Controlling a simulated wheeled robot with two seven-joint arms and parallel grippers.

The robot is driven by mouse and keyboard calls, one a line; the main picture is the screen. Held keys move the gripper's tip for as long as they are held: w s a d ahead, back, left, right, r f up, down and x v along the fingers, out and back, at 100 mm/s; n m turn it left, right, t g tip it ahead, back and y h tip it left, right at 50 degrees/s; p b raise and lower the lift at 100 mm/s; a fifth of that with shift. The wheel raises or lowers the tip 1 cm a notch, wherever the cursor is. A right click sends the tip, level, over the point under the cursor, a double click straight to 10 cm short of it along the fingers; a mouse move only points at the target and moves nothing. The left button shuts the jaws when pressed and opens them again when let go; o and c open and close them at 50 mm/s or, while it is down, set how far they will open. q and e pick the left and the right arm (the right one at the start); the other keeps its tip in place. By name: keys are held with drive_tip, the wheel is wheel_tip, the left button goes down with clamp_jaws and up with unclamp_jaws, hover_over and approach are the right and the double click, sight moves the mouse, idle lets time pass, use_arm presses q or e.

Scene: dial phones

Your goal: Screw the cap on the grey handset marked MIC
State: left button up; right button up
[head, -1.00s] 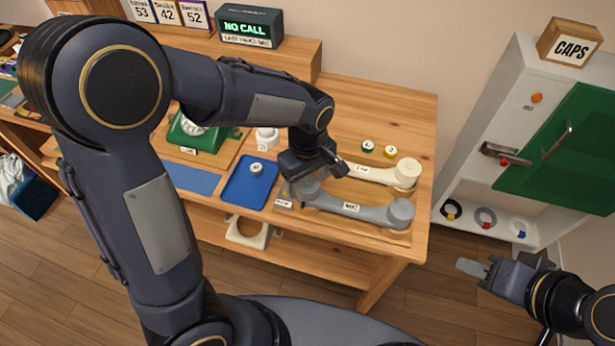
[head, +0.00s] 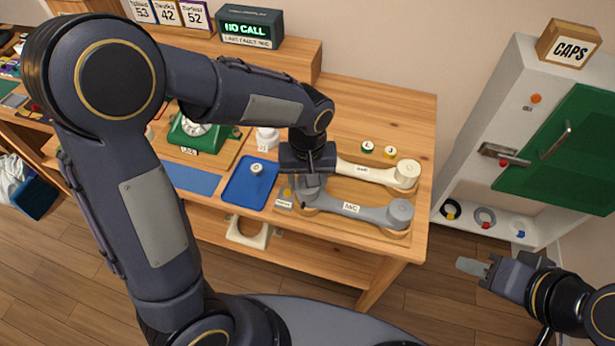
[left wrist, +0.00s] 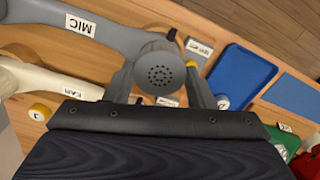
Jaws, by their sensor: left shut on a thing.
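The grey handset (head: 370,212) marked MIC lies on the wooden table; its free round end is at the right. In the left wrist view the handset (left wrist: 38,20) runs to the upper left. A round grey cap with small holes (left wrist: 159,73) sits at its near end. My left gripper (head: 308,188) is over this end, and in the left wrist view its two fingers (left wrist: 160,88) flank the cap, shut on it. The cap's thread and seating are hidden. My right gripper (head: 482,268) is off to the right, away from the table; its jaw gap is unclear.
A cream handset (head: 404,175) lies behind the grey one. A blue tray (head: 238,194) holds a small white-topped piece (head: 257,168). A green-ringed cap (head: 368,147) and a yellow-ringed cap (head: 390,152) stand at the back. A white cabinet (head: 480,130) stands right.

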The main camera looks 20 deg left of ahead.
use_arm(q)
drive_tip(key=m, duration=0.5)
drive_tip(key=shift+m+p, duration=0.35)
drive_tip(key=shift+m, duration=0.05)
drive_tip(key=o, duration=0.9)
wheel_tip(320, 180, up, 7)
drive_tip(key=p, duration=0.5)
drive_tip(key=shift+p, duration=0.35)
